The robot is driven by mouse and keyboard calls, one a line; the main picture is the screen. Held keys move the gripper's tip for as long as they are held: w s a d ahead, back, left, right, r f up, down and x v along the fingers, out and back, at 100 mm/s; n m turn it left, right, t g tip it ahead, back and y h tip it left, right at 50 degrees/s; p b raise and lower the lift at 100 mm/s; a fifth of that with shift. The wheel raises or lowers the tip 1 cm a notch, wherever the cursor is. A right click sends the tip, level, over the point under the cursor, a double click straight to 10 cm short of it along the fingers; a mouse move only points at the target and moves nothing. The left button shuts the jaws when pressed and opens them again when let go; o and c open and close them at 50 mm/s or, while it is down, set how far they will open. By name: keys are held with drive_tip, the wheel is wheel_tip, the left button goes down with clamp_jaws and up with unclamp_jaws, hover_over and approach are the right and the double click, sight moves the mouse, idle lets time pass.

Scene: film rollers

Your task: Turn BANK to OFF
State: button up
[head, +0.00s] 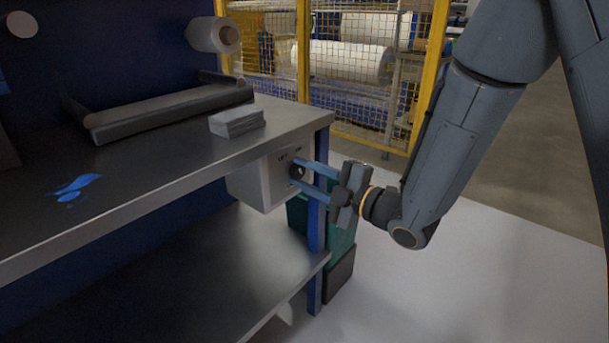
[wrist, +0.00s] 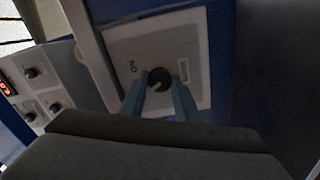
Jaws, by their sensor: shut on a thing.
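A light grey box (head: 268,182) hangs under the bench top at its right end, with a small dark knob on its face. In the wrist view the dark round knob (wrist: 159,79) sits on a pale plate (wrist: 124,48). A label left of it looks like ON; a boxed label to its right is too small to read surely. My gripper (head: 298,171) reaches in from the right, its blue fingers on either side of the knob, shut on it. A light mark shows on the knob, but its exact direction is unclear. The fingers hide part of the plate below.
The steel bench top (head: 170,160) and its lower shelf (head: 215,265) lie left, with a blue post (head: 316,225) by the box. A teal bin (head: 338,245) stands behind. Another panel with several knobs (wrist: 38,92) shows left. Floor at right is clear.

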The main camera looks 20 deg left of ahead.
drive_tip(key=o, duration=1)
drive_tip(key=shift+o, duration=0.2)
drive_tip(key=p+v, duration=0.1)
drive_tip(key=v, duration=0.6)
drive_tip(key=shift+s+d, duration=0.2)
drive_tip(key=shift+d, duration=0.2)
